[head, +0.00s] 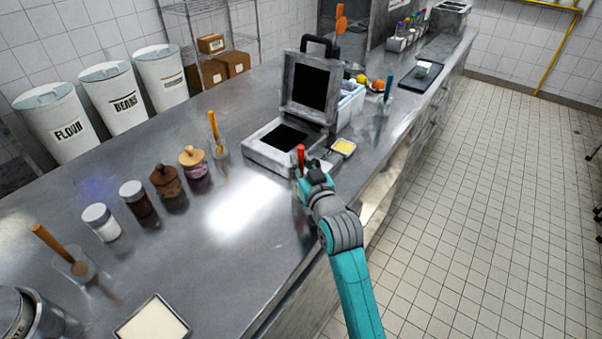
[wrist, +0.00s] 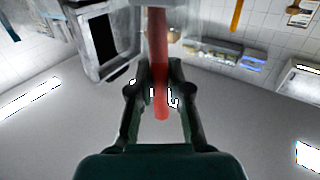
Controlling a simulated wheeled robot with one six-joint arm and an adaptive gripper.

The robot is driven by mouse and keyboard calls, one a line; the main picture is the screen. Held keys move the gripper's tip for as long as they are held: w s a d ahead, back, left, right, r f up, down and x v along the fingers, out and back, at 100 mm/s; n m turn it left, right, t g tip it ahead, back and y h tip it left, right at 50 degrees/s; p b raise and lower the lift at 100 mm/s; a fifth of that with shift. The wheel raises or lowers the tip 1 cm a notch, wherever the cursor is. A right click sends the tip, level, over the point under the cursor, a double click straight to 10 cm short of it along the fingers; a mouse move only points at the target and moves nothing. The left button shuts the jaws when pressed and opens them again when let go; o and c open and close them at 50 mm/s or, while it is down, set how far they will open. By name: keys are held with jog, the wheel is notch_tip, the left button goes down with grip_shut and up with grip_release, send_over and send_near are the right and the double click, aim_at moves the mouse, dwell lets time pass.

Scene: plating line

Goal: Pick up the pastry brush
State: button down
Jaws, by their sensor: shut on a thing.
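The pastry brush (head: 301,157) shows as a red upright handle in front of the black-and-silver press on the steel counter. In the wrist view its red handle (wrist: 161,55) runs down between the two dark fingers. My gripper (head: 312,172) is at the counter's front side and is shut on this handle; the fingers also show in the wrist view (wrist: 160,95). The brush's bristle end is hidden or unclear in both views. I cannot tell whether the brush touches the counter.
The open press (head: 265,148) stands just behind my gripper. A small dish with yellow contents (head: 343,147) is close on the right. Several jars, including a white-lidded one (head: 101,222), and an orange-handled tool (head: 214,130) stand to the left. Bare counter lies between.

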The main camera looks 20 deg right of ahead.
notch_tip(320, 180, up, 18)
dwell(0.8)
dwell(0.5)
